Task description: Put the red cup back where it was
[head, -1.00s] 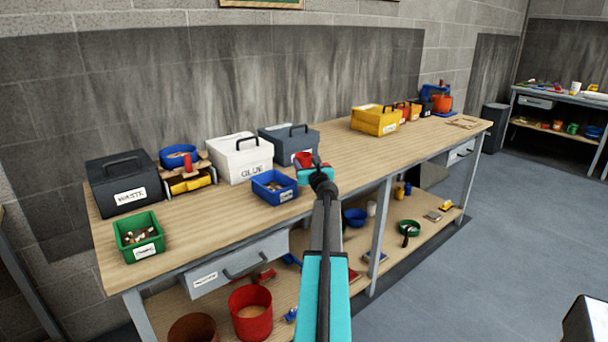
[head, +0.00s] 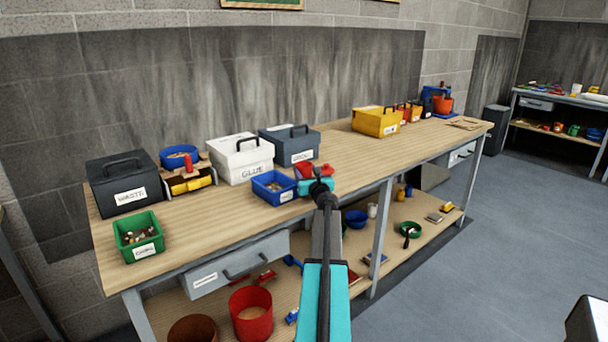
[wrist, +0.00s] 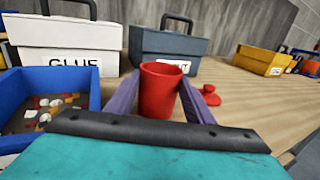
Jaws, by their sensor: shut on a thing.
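The red cup (wrist: 160,88) stands upright between the two fingers of my gripper (wrist: 161,100) in the wrist view. My gripper is shut on it. In the head view my gripper (head: 316,183) is over the workbench, just right of the blue bin, and mostly hides the cup. Whether the cup's base touches the bench top is hidden. A small red object with a knob, perhaps a lid (wrist: 208,97), lies on the bench just right of the cup.
The blue bin (head: 274,188) of small pieces is close on the left. The white GLUE box (head: 241,160) and a dark grey-blue box (head: 288,145) stand behind. A yellow box (head: 376,122) is farther right. The bench top (head: 365,155) between is clear.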

